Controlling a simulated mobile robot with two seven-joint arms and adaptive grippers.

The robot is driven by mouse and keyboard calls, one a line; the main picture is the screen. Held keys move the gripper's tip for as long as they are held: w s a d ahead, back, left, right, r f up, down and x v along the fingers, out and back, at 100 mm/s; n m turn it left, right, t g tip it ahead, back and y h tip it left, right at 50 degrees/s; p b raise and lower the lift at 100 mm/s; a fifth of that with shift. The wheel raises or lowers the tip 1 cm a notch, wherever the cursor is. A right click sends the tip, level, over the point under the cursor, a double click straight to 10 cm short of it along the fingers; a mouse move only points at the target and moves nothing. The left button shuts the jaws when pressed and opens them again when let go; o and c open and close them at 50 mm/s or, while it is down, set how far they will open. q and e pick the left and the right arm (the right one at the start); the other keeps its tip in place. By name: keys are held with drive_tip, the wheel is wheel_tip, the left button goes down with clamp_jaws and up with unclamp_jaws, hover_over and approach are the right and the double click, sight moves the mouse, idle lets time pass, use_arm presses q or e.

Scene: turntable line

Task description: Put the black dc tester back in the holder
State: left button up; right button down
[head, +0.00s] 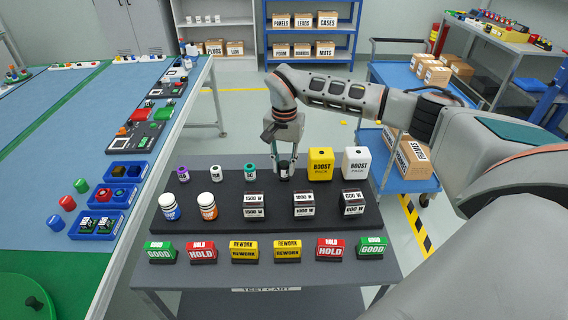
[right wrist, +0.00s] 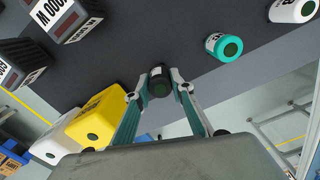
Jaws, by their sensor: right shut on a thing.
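The black dc tester (head: 285,172), a small dark cylinder with a white label, is between the fingers of my right gripper (head: 285,152) at the back of the dark holder board (head: 260,212) on the test cart. The right wrist view shows my right gripper (right wrist: 160,92) shut on the black tester (right wrist: 158,78), with its dark green end facing the camera. I cannot tell whether its bottom touches the board. A green tester (head: 249,170), a white one (head: 216,173) and a purple one (head: 183,174) stand in line to its left. My left gripper is not in view.
The yellow boost pack (head: 320,164) and white boost pack (head: 355,163) stand close on the right. Black wattage blocks (head: 304,204) and two bottles (head: 208,206) are in front. Coloured sign blocks (head: 287,249) line the cart's front edge.

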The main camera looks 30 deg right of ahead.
drive_tip(key=shift+f, duration=0.3)
drive_tip(key=c, duration=1.7)
unclamp_jaws()
wheel_tip(320, 180, up, 12)
